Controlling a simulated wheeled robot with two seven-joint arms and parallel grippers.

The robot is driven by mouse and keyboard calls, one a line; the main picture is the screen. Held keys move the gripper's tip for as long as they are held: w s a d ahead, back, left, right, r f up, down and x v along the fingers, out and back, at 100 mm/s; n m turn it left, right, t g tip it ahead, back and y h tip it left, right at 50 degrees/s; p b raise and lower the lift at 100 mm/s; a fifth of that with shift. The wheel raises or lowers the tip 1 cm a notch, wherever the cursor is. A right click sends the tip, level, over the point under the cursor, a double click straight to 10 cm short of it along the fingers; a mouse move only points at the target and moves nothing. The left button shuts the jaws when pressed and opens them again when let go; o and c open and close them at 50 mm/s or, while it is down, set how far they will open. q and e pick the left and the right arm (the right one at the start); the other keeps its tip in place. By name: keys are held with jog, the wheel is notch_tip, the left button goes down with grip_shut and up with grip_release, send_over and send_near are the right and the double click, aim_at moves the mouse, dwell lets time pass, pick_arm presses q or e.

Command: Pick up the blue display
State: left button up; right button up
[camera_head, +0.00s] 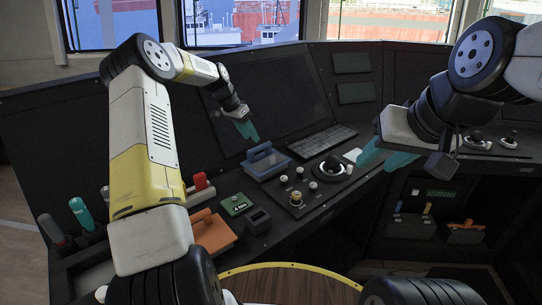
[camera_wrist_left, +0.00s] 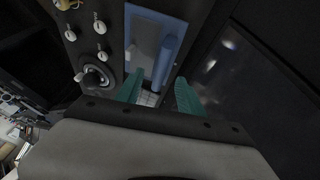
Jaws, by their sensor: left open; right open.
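The blue display (camera_head: 266,162) lies on the sloping console, left of the keyboard, with a raised blue bar on it. In the left wrist view the blue display (camera_wrist_left: 165,60) shows a blue frame, a grey face and the bar along its right side. My left gripper (camera_head: 248,130) is open and empty, above and beyond the display in the head view. In the left wrist view my left gripper's teal fingers (camera_wrist_left: 159,91) are apart near the display's lower end. My right gripper (camera_head: 381,149) is open and empty, over the console's right part.
A control panel with a black trackball or knob (camera_head: 332,166) and several white knobs sits right of the display. A keyboard (camera_head: 322,141) lies behind it. An orange handled piece (camera_head: 212,232), a green board (camera_head: 236,204) and a small dark box (camera_head: 258,221) are nearer. A dark screen (camera_head: 275,98) rises behind.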

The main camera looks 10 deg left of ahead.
aim_at(258, 148)
pick_arm(q)
jog(key=x, duration=0.8)
jog(key=shift+a+f, duration=0.1)
jog(key=shift+a, duration=0.1)
grip_shut()
dwell(1.1)
